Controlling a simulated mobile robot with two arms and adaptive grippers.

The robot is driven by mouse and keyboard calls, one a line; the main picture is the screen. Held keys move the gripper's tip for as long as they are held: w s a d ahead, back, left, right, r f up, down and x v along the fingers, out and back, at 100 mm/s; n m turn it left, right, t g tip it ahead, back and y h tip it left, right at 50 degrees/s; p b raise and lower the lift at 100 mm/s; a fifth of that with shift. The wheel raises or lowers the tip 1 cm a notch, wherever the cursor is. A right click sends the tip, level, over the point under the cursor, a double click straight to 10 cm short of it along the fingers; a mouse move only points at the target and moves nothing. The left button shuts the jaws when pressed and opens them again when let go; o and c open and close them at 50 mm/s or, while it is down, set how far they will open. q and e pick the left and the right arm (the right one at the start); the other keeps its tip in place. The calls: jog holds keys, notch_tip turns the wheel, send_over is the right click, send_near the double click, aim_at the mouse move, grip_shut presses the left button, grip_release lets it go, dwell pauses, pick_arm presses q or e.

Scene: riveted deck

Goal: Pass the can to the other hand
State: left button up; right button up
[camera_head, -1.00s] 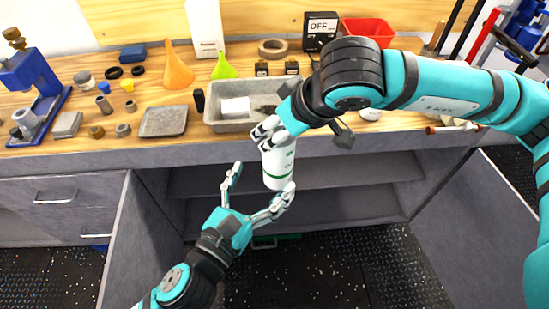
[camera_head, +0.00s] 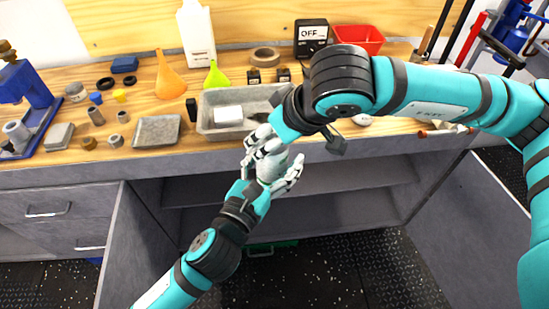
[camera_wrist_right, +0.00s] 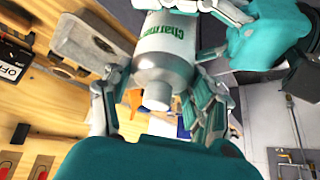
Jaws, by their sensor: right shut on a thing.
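The can (camera_head: 272,165) is white with green lettering. It hangs upright in the air in front of the bench edge, largely covered by fingers in the head view. My right gripper (camera_head: 263,145) is shut on its upper part from above. My left gripper (camera_head: 271,173) has come up from below, with its spread fingers on either side of the can's lower part. I cannot tell whether they touch it. In the right wrist view the can (camera_wrist_right: 164,55) shows its lettering and narrow end, with my right fingers beside it.
On the wooden bench behind are a grey tray (camera_head: 207,122), an orange funnel (camera_head: 170,78), a white bottle (camera_head: 197,38), a red bin (camera_head: 358,40) and an OFF meter (camera_head: 311,38). An open shelf lies below the bench. The floor in front is clear.

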pick_arm(q)
jog(key=shift+s+d, duration=0.1)
jog(key=c, duration=1.1)
pick_arm(e)
jog(key=shift+r, duration=0.1)
pick_arm(q)
jog(key=shift+r, duration=0.1)
jog(key=shift+c, duration=0.5)
pick_arm(e)
jog(key=o, duration=1.4)
jog(key=shift+a, duration=0.1)
jog(key=o, duration=0.4)
jog(key=shift+c, duration=0.2)
